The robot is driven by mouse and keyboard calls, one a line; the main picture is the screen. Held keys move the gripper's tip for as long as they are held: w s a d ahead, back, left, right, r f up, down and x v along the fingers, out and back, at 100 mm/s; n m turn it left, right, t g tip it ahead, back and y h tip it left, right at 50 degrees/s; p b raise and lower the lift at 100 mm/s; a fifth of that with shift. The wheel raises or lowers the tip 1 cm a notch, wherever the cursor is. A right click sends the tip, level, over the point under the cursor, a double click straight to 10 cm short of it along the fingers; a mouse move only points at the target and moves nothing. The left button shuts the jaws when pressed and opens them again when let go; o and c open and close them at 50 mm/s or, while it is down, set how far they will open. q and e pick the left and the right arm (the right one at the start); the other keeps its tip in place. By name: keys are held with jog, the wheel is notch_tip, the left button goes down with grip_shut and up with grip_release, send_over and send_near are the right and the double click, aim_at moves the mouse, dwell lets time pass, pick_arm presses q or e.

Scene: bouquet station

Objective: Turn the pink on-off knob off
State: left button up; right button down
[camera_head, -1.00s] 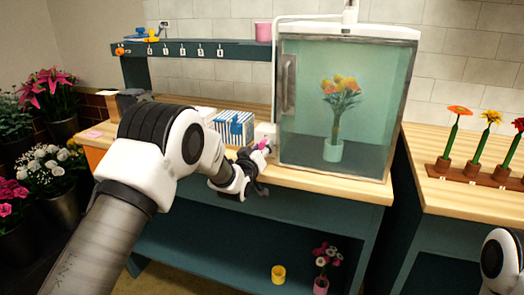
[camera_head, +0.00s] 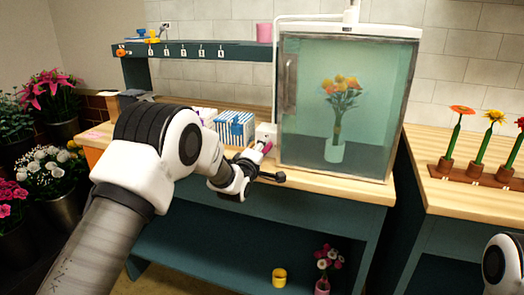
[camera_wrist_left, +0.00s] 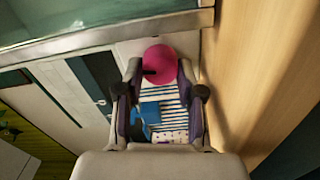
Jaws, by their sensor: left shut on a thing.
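The pink knob (camera_head: 267,147) is on a small white box (camera_head: 264,132) at the left side of the glass-fronted cabinet. In the left wrist view the knob (camera_wrist_left: 160,58) is round, with a small dark mark at its lower left. My left gripper (camera_head: 268,160) is at the knob. In the left wrist view its two fingers (camera_wrist_left: 160,76) stand on either side of the knob, shut on it. Part of the knob is hidden by the fingers. My right gripper is out of view; only a part of my right arm shows at the lower right.
The glass cabinet (camera_head: 350,60) holding a bouquet stands close right of the knob. A blue-and-white striped box (camera_head: 236,128) is on the wooden counter to the left. A yellow cup (camera_head: 279,274) and a small potted flower (camera_head: 325,265) sit below the counter.

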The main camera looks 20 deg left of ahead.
pick_arm(q)
jog(key=shift+f+n, duration=0.1)
jog(key=shift+n, duration=1.1)
jog(key=o, duration=0.8)
jog(key=shift+o, duration=0.2)
jog(key=s, duration=1.2)
jog(key=shift+a, duration=0.2)
